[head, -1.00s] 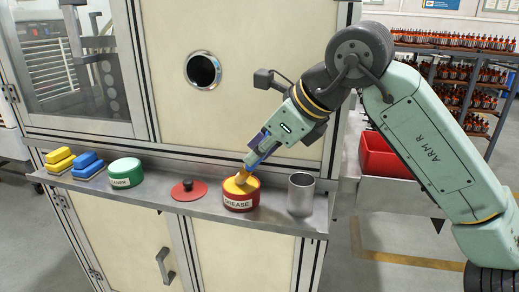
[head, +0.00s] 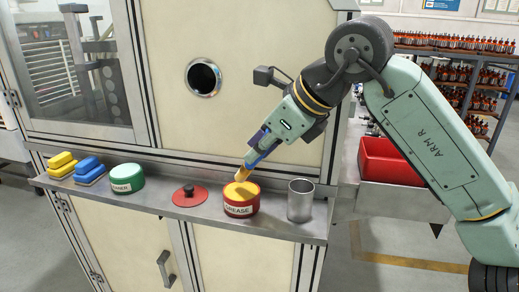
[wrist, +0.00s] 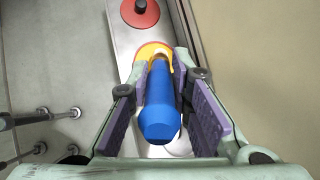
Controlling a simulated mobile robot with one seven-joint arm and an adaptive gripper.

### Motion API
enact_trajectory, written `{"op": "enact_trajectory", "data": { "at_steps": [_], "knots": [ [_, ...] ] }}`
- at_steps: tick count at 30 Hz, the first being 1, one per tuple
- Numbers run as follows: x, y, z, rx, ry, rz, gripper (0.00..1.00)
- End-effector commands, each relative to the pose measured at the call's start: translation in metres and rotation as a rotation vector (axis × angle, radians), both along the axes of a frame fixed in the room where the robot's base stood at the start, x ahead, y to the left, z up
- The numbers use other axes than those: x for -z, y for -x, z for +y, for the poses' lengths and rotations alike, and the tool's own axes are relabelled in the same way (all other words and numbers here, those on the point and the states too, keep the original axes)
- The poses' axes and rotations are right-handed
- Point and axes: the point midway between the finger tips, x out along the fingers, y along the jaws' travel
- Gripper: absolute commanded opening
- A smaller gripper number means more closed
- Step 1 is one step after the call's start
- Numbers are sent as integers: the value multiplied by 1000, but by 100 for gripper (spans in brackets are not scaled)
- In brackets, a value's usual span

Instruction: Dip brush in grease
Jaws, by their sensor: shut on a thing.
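The brush has a blue handle (wrist: 161,108) and an orange-yellow lower end (head: 243,174). My gripper (head: 262,147) is shut on the handle, which shows between the purple finger pads in the wrist view. The brush tilts down to the left. The red grease tin (head: 239,208) is open, with a white label, and stands on the steel shelf. Yellow grease (head: 236,190) fills its top. The brush's tip is over the grease, at or just above its surface; I cannot tell if they touch. In the wrist view, the handle hides most of the brush's tip.
A red lid with a black knob (head: 189,196) lies left of the tin. A metal cup (head: 300,200) stands close on the right. A green cleaner tin (head: 127,179) and yellow and blue blocks stand farther left. The cabinet wall (head: 260,80) rises behind the shelf (head: 165,197).

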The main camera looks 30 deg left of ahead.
Motion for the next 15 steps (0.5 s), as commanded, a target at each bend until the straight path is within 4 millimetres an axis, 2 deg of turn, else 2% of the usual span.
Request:
{"op": "enact_trajectory", "data": {
  "at_steps": [1, 15],
  "knots": [
    [-8, 0, 0, 1, 0, -1, 0],
    [-46, 0, 0, 1, -2, 0, 0]
  ]
}}
